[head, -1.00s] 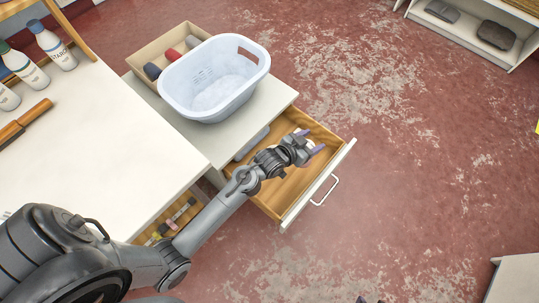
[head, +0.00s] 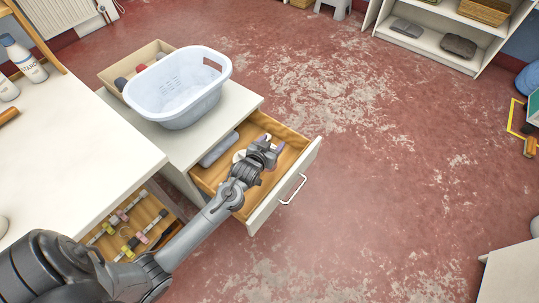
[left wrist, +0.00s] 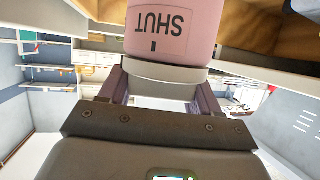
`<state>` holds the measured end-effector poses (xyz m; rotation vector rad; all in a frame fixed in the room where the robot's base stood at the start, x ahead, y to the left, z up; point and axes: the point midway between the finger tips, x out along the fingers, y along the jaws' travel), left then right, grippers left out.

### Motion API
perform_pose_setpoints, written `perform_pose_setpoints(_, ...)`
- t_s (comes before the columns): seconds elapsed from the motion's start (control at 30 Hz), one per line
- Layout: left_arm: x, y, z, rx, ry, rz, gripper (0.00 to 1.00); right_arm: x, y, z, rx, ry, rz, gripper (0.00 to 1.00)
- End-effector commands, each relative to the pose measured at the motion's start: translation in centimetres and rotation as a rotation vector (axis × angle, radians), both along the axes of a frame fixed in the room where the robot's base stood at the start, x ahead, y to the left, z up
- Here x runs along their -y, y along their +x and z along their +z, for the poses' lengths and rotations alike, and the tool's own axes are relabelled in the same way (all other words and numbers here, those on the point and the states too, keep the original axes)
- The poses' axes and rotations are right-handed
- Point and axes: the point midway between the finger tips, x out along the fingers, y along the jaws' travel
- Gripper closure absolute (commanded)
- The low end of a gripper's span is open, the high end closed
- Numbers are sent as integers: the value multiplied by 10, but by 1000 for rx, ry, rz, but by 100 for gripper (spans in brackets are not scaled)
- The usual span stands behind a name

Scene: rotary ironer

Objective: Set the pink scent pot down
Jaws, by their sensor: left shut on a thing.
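My left gripper (head: 267,148) is over the open wooden drawer (head: 283,162), its arm reaching in from the left. In the left wrist view, the pink scent pot (left wrist: 171,32) has a dark marking that reads SHUT, upside down in the picture. Its pale grey collar sits between the two fingers of my left gripper (left wrist: 162,92), which are shut on it. In the head view the gripper largely hides the pot, and I cannot tell whether it touches the drawer floor. My right gripper is not in view.
A grey-blue item (head: 219,149) lies at the drawer's inner left. The drawer front with its white handle (head: 293,188) bounds the right side. A white basket (head: 178,88) stands on the cabinet (head: 185,142) above. A lower organiser (head: 128,228) holds small items.

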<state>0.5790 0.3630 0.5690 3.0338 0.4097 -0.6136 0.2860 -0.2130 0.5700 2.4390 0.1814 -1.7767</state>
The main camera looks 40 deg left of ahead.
Motion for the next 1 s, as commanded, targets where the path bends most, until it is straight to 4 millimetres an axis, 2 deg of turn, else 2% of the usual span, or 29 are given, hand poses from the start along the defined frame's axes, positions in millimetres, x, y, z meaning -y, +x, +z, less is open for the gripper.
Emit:
perform_pose_setpoints(0.03, 1, 0, -6, -1, -1, -1, 100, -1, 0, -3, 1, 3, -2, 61)
perform_pose_setpoints(0.23, 1, 0, -15, 0, -1, -2, 100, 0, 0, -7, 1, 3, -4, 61)
perform_pose_setpoints(0.5, 1, 0, -46, -1, -2, -1, 100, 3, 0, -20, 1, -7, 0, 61)
perform_pose_setpoints(0.93, 1, 0, -49, 1, -1, -1, 100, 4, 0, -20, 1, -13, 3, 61)
perform_pose_setpoints(0.97, 1, 0, -49, 1, -1, -1, 34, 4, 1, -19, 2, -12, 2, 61)
perform_pose_setpoints(1.0, 1, 0, -49, 1, -1, -1, 28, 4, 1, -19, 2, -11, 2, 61)
